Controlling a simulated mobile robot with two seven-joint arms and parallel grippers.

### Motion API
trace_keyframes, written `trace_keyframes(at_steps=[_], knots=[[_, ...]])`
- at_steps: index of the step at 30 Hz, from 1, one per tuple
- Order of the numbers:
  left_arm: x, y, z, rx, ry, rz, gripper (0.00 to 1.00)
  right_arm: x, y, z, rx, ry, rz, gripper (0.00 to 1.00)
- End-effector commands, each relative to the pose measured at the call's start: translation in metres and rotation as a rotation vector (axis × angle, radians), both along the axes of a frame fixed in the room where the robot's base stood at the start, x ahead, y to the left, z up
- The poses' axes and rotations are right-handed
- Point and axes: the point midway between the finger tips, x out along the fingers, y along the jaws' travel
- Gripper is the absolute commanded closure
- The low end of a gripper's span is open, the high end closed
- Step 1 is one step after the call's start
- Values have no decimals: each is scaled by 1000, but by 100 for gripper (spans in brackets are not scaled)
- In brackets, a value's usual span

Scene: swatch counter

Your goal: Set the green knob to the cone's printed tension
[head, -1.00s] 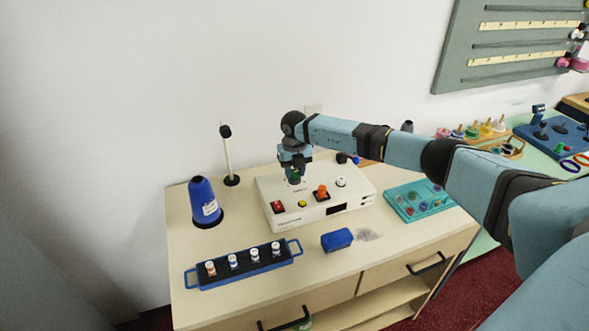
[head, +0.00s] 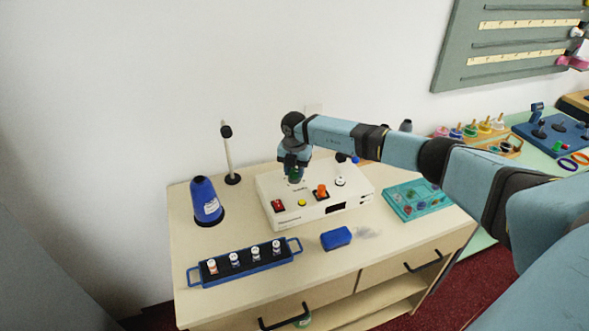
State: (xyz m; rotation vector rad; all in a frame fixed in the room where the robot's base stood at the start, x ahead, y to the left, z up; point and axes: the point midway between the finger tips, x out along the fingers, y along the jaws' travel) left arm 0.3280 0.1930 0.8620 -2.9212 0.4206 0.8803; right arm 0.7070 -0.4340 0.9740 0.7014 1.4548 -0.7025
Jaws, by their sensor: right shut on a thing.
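The green knob (head: 295,177) is on the top of a white control box (head: 317,206), at its back left. My right gripper (head: 294,172) points down over it and is shut on it, hiding most of the knob. The blue thread cone (head: 205,198) stands on the counter left of the box. It bears a white label (head: 211,207) whose print is too small to read. The knob's scale marks are too small to read too. My left gripper is not in view.
The box also carries a red switch (head: 278,205), a yellow button (head: 302,202), an orange knob (head: 321,191) and a white knob (head: 340,182). A blue rack (head: 196,277) with several small spools, a blue block (head: 336,238) and a teal tray (head: 405,213) stand around it.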

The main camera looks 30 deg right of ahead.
Motion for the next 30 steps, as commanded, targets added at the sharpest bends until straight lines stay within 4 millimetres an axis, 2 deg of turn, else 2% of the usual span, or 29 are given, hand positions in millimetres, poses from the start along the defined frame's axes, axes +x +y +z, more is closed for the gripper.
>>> trace_keyframes(at_steps=[12, 13, 15, 16, 25, 30], knots=[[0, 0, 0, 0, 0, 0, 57, 0, 0, 0, 1, -1, -8, 90], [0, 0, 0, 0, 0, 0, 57, 0, 0, 0, 1, -1, -8, 62], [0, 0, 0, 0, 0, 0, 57, 0, 0, 0, 1, -1, -7, 46], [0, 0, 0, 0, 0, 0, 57, 0, 0, 0, 1, -1, -7, 41], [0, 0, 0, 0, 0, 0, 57, 0, 0, 2, 1, -1, -6, 41], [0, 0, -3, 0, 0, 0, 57, 1, 0, 20, 1, -3, -6, 41]])
